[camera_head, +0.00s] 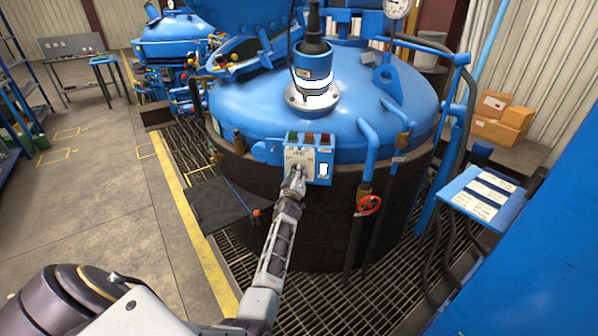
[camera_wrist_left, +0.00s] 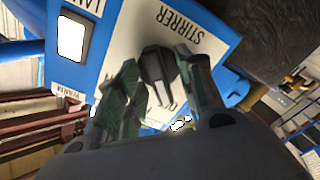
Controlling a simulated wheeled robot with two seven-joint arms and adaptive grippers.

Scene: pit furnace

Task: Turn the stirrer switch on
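The stirrer switch is a dark rotary knob (camera_wrist_left: 158,66) on a white plate lettered STIRRER (camera_wrist_left: 189,30) in the left wrist view. In the head view, the plate is on the front of a small blue control box (camera_head: 321,166) on the big vessel's side. My left gripper (camera_head: 297,178) is at this plate and hides the knob there. In the left wrist view, my left gripper's (camera_wrist_left: 157,58) two fingers stand apart, one on either side of the knob. Contact with the knob cannot be made out. My right gripper is not in view.
The blue-lidded vessel (camera_head: 360,110) fills the middle, with a red handwheel (camera_head: 369,205) on a pipe right of the box. A dark side plate (camera_head: 222,207) is left of my arm. A blue panel with labels (camera_head: 484,194) is at right. Open floor (camera_head: 100,230) is at left.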

